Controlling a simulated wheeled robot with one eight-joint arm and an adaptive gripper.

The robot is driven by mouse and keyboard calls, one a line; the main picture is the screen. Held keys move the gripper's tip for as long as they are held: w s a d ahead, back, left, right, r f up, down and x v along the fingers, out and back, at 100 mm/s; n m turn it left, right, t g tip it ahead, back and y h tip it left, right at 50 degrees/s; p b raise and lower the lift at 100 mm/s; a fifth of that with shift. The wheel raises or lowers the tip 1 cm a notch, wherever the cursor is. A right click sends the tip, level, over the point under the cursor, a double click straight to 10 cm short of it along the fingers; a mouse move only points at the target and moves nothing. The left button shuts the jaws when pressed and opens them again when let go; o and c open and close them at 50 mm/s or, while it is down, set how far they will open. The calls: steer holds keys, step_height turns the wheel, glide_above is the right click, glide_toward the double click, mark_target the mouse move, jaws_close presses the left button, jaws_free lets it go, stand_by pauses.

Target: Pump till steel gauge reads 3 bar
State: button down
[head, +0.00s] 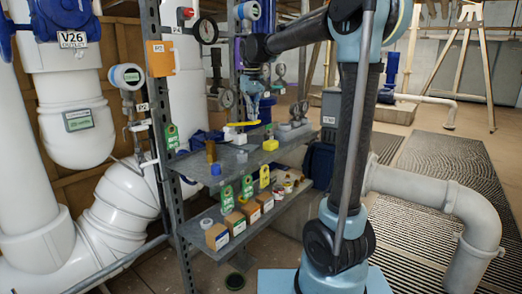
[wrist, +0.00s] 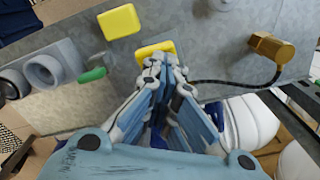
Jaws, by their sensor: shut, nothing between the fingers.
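My gripper (wrist: 165,68) is shut and empty, pointing down over the grey shelf; in the head view it (head: 264,116) hangs above the upper shelf. A yellow piece (wrist: 155,49) lies right at its fingertips; I cannot tell whether they touch. In the head view a yellow bar (head: 243,123) sits by a white part below the gripper; I cannot tell whether it is a pump handle.
A yellow block (wrist: 120,21), grey rings (wrist: 44,70) and a brass fitting (wrist: 270,46) with a dark hose lie on the shelf (wrist: 215,60). A lower shelf holds boxes (head: 217,236) and green tags. White pipes (head: 130,205) stand left; a rack post (head: 160,110) rises nearby.

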steer(key=shift+r, duration=0.85)
steer(key=shift+r, duration=0.1)
stand_by(0.3)
